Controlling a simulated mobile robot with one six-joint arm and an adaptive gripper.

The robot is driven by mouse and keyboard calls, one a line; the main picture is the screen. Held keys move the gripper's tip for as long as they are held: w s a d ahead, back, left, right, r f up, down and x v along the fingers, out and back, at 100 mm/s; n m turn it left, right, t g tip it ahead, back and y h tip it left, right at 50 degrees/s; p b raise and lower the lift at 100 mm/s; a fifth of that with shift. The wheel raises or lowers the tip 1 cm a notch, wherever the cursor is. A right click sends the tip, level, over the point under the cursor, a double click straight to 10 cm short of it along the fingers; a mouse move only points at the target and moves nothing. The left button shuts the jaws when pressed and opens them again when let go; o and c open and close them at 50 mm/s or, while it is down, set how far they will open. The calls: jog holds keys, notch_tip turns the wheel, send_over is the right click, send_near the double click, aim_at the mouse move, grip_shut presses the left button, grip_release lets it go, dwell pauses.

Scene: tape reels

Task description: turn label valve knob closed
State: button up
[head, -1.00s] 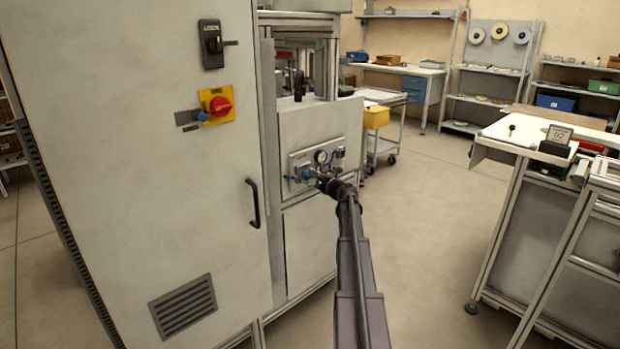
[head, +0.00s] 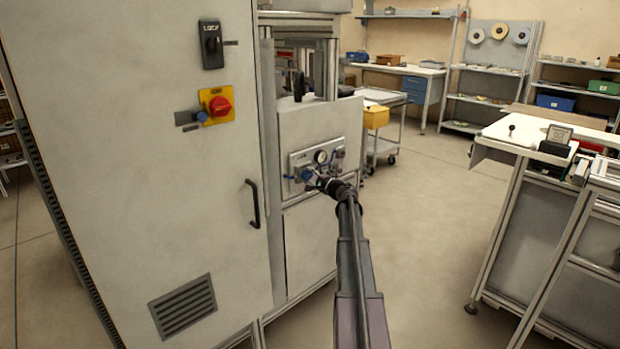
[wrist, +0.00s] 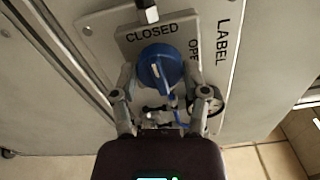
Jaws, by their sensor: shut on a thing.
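The blue valve knob (wrist: 158,68) sits on a pale plate marked CLOSED and OPEN, beside the word LABEL, in the wrist view. My gripper (wrist: 164,84) has one finger on each side of the knob and is shut on it. A ridge on the knob runs down toward my palm; I cannot tell exactly which mark it lines up with. In the head view the blue knob (head: 306,174) is on the valve panel, with my gripper (head: 321,182) against it and partly hiding it.
A large grey cabinet (head: 130,170) with a black door handle (head: 252,204) stands at left. A workbench (head: 540,128) stands at right, with open floor (head: 430,210) between.

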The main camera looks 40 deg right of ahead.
jog(key=shift+w, duration=0.1)
jog(key=o, duration=1.1)
jog(key=shift+o, duration=0.2)
jog(key=s, duration=1.2)
jog(key=shift+d, duration=0.45)
